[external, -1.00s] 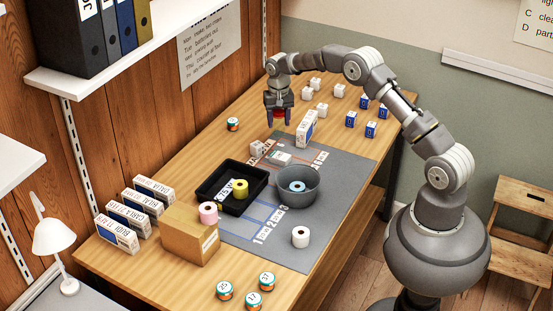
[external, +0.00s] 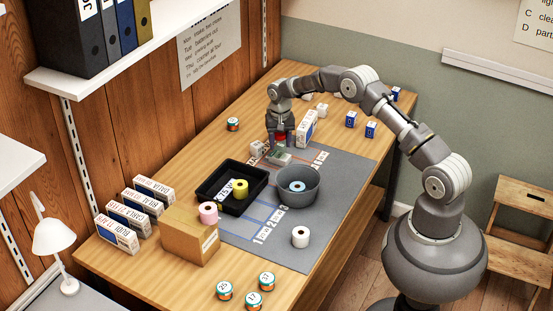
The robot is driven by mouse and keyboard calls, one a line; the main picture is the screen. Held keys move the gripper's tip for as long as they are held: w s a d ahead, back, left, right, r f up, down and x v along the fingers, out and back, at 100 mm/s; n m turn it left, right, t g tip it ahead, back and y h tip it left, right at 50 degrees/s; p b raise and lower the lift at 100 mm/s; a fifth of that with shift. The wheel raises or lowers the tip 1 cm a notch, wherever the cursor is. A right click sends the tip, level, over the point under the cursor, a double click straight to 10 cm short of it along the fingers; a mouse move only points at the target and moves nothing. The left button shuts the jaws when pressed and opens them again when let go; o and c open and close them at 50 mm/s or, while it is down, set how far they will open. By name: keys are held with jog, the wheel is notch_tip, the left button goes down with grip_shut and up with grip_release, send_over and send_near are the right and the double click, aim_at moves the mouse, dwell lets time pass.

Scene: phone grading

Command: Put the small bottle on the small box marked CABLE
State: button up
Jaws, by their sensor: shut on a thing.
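My gripper (external: 281,140) is shut on a small red thing (external: 281,137), probably the small bottle, which is mostly hidden between the fingers. The gripper is over the far part of the grey mat, just above a flat grey-green item (external: 280,155). I cannot tell whether the held thing touches what is below. A small white box (external: 257,148) is just to the left of the gripper. A white and blue box (external: 307,128) stands close to its right. The print on these is too small to read, so I cannot tell which one is marked CABLE.
A black tray (external: 203,199) holds a yellow roll, and a grey bowl (external: 306,190) holds a blue roll. A cardboard box (external: 184,236) and several upright boxes stand at the left. Small white and blue boxes (external: 370,129) are at the back right.

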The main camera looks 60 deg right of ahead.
jog(key=o, duration=1.1)
jog(key=shift+f, duration=0.1)
jog(key=shift+c, duration=0.2)
notch_tip(320, 180, up, 12)
jog(key=p, duration=0.3)
jog(key=shift+p, duration=0.3)
